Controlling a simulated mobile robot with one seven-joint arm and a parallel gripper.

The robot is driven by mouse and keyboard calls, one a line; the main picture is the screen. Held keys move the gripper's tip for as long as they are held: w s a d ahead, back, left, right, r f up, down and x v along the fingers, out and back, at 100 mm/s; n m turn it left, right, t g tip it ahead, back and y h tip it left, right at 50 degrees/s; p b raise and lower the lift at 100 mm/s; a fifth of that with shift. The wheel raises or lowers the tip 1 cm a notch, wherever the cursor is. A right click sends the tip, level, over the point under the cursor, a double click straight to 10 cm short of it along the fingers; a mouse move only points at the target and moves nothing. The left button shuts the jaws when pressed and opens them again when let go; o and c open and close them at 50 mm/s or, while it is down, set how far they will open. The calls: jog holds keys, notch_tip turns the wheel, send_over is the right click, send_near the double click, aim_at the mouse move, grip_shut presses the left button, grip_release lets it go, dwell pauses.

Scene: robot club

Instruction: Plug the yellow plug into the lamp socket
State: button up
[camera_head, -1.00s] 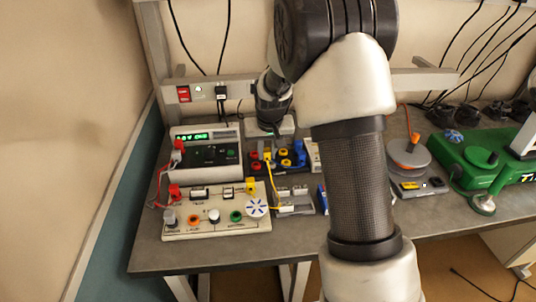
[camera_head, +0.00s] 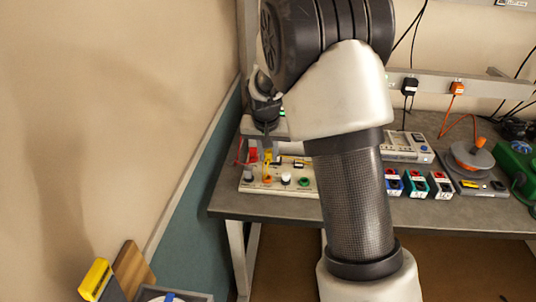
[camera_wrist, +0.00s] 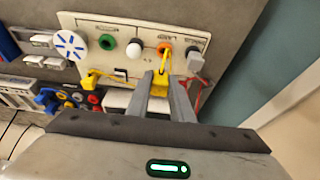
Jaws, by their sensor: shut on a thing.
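My gripper (camera_wrist: 160,76) is shut on the yellow plug (camera_wrist: 160,84), its fingertips over the edge of the cream panel (camera_wrist: 138,24). In the head view my gripper (camera_head: 267,146) hangs over the panel (camera_head: 291,187), and the yellow plug (camera_head: 267,160) shows below it. The orange lamp socket (camera_wrist: 164,47) lies just beyond the fingertips, with a yellow lead across it; it also shows in the head view (camera_head: 267,181). Whether the plug touches the socket cannot be told. Another yellow plug (camera_wrist: 89,78) sits at the panel's edge.
A grey knob (camera_wrist: 195,61) and red leads (camera_wrist: 199,88) are close beside the fingers. A teal partition (camera_head: 203,165) borders the bench. My arm hides the bench's middle.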

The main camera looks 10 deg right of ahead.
jog(key=shift+s+a, duration=0.1)
jog(key=shift+a, duration=0.2)
jog(key=shift+f+b, duration=1.65)
jog(key=shift+f, duration=1.05)
jog(key=shift+f+b, duration=0.9)
jog(key=shift+b, duration=0.25)
dwell(1.1)
jog(key=o, duration=1.1)
jog(key=shift+c, duration=0.2)
jog(key=p+v, duration=0.1)
jog(key=v, duration=1.6)
jog(key=s+d+r+n+y+p, duration=0.15)
jog(key=s+r+p, duration=0.45)
jog(key=s+r, duration=0.65)
jog(key=s+n+t+p, duration=0.1)
jog(key=s+n+p, duration=0.1)
jog(key=s, duration=1.3)
jog(key=shift+d+t+p, duration=0.4)
jog(key=shift+p, duration=0.25)
